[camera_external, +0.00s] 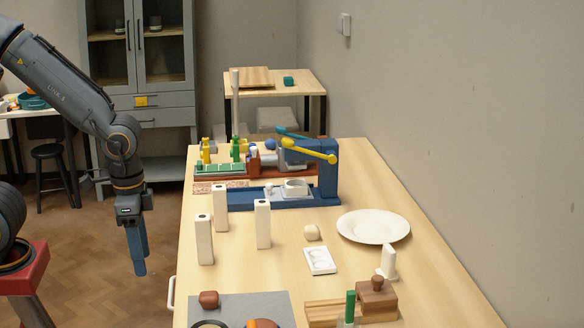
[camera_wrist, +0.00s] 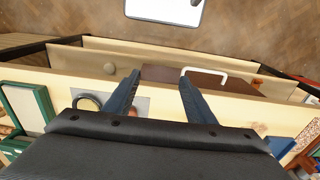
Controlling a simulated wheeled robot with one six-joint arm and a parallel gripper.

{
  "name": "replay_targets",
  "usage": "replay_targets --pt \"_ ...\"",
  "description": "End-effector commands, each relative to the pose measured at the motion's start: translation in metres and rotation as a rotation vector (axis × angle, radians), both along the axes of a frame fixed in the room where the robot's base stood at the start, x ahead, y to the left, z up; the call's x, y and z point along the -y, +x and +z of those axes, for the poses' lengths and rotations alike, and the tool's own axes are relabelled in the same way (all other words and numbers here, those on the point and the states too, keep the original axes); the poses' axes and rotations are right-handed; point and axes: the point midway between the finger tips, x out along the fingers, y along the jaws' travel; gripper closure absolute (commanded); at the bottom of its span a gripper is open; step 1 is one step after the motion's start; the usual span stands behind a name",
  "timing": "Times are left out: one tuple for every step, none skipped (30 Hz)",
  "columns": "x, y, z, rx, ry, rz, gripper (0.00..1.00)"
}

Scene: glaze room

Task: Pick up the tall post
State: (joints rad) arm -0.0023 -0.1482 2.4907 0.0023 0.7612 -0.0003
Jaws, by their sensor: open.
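Three upright cream posts with dark holes in their tops stand on the table: a front left post (camera_external: 204,241), a rear post (camera_external: 220,208) and a right post (camera_external: 263,225). They look close in height, and I cannot tell which is the tall one. A thin pale pole (camera_external: 235,100) rises higher at the table's far end. My gripper (camera_external: 137,262) hangs pointing down, left of the table and apart from all the posts. In the wrist view my gripper (camera_wrist: 158,82) has its two blue fingers spread with nothing held between them. No post is clear in that view.
The wooden table (camera_external: 350,195) holds a blue press-like device (camera_external: 328,175), a white plate (camera_external: 373,226), a white palette (camera_external: 320,260), a grey mat (camera_external: 250,303) and a wooden block (camera_external: 330,312). A white handle (camera_external: 171,292) sticks out from the table's left side.

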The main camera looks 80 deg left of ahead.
Motion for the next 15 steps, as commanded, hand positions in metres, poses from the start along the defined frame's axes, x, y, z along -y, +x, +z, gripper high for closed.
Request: replay_targets --pt "0.000 0.001 0.013 0.007 0.000 0.000 0.50" --pt "0.000 0.001 0.019 0.006 0.000 0.000 0.50" --pt "0.000 0.001 0.027 0.005 0.000 0.000 0.50" --pt "0.000 0.001 0.034 0.006 0.000 0.000 0.50" --pt "0.000 0.001 0.040 0.006 0.000 0.000 0.50" --pt "0.000 0.001 0.048 0.005 0.000 0.000 0.50" --pt "0.000 0.001 0.055 0.006 0.000 0.000 0.50" --pt "0.000 0.001 0.061 0.005 0.000 0.000 0.50" --pt "0.000 0.000 0.070 0.004 0.000 0.000 0.50" --pt "0.000 0.001 0.076 0.005 0.000 0.000 0.50" --pt "0.000 0.001 0.081 0.004 0.000 0.000 0.50" --pt "0.000 0.001 0.089 0.004 0.000 0.000 0.50" --pt "0.000 0.001 0.095 0.005 0.000 0.000 0.50" --pt "0.000 -0.001 0.096 -0.007 0.005 -0.009 0.50" --pt "-0.002 -0.002 0.090 -0.033 0.024 -0.035 0.50"
